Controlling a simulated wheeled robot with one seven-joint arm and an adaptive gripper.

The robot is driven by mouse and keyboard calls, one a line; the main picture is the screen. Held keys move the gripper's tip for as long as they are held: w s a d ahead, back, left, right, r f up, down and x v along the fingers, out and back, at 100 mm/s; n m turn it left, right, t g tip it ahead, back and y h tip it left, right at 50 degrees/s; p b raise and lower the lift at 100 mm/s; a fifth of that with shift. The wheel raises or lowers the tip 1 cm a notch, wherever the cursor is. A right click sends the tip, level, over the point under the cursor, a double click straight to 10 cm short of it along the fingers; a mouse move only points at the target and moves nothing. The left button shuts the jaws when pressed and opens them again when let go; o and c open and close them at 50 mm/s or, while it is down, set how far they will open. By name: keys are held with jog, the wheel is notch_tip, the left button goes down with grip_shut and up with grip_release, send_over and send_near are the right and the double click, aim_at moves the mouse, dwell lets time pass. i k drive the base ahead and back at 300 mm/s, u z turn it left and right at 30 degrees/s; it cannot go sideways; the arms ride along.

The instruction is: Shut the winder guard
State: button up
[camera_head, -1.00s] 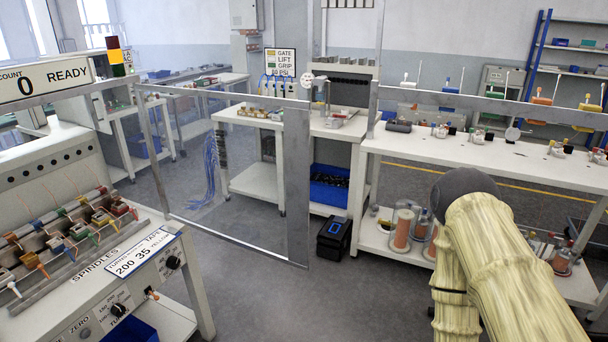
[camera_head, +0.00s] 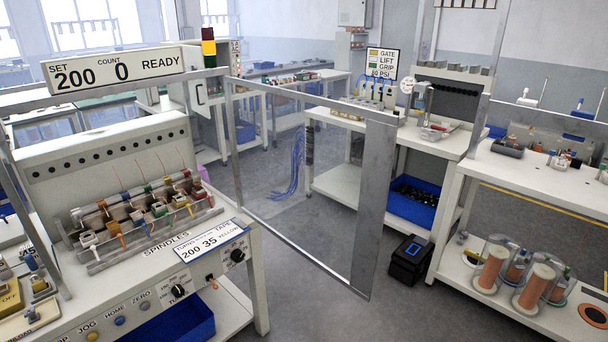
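The winder guard (camera_head: 378,185) is a clear panel in a grey metal frame. It stands swung open to the right of the winder, its free edge out over the floor. The winder (camera_head: 110,150) is at the left, with several spindles (camera_head: 150,212) in a row carrying coloured parts, and a control panel on its front. Its display sign (camera_head: 115,73) reads SET 200, COUNT 0, READY. A grey latch plate (camera_head: 199,92) shows on the frame post near the guard's far edge. My gripper is not in view.
A white bench (camera_head: 350,190) with a blue bin (camera_head: 412,205) stands behind the guard. A black box with a blue display (camera_head: 410,260) sits on the floor right of it. Floor before the guard is clear.

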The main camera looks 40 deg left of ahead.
aim_at(381, 127)
jog(key=z, duration=0.05)
jog(key=i, duration=2.8)
jog(key=u, duration=3.35)
